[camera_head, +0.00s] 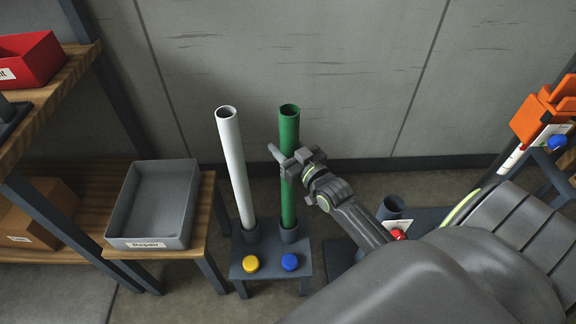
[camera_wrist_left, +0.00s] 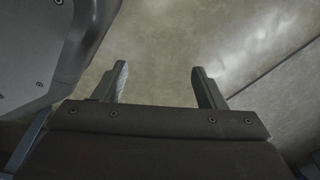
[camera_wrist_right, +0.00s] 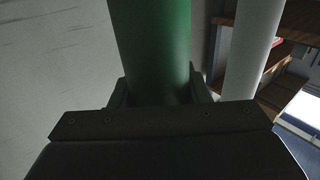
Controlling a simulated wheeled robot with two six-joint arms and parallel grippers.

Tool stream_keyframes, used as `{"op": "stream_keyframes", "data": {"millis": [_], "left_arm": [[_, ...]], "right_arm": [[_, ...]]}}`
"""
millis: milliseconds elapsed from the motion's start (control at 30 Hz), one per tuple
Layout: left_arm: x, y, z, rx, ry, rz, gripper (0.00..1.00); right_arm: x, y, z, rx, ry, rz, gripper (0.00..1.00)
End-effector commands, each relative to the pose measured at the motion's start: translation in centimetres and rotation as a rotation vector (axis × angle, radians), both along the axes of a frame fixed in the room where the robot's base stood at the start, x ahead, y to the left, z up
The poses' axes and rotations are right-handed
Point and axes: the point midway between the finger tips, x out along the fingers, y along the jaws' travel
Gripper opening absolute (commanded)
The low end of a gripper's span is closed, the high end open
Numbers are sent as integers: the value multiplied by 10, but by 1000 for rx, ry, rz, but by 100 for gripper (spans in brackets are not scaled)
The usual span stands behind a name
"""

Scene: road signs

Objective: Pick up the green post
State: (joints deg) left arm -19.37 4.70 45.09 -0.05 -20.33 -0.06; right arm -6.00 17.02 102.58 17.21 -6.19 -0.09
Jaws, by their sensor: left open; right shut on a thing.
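The green post (camera_head: 289,130) stands upright in a dark round socket on a small stand (camera_head: 270,263), behind a blue button. My right gripper (camera_head: 286,163) is shut on it at about mid-height. In the right wrist view the green post (camera_wrist_right: 152,45) fills the space between the fingers. My left gripper (camera_wrist_left: 160,85) shows only in the left wrist view; it is open and empty, with bare floor beyond it.
A white post (camera_head: 232,160) stands close left of the green one, behind a yellow button (camera_head: 250,263). A grey tray labelled Repair (camera_head: 190,215) sits on a wooden table at left. A red bin (camera_head: 35,58) is on the shelf. A wall (camera_head: 360,70) rises behind the posts.

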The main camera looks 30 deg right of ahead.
Motion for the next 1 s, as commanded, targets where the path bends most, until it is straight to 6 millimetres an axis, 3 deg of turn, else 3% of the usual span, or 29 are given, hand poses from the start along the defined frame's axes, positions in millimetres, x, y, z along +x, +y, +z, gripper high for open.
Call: {"op": "stream_keyframes", "data": {"millis": [267,467,1000], "left_arm": [[0,0,6,0,-4,0,65],[-10,0,15,-1,-1,-1,65],[-21,-3,40,-4,-6,-4,65]], "right_arm": [[0,0,10,-2,-6,1,0],[0,0,31,-3,-6,2,0],[1,0,130,-4,-9,3,0]]}}
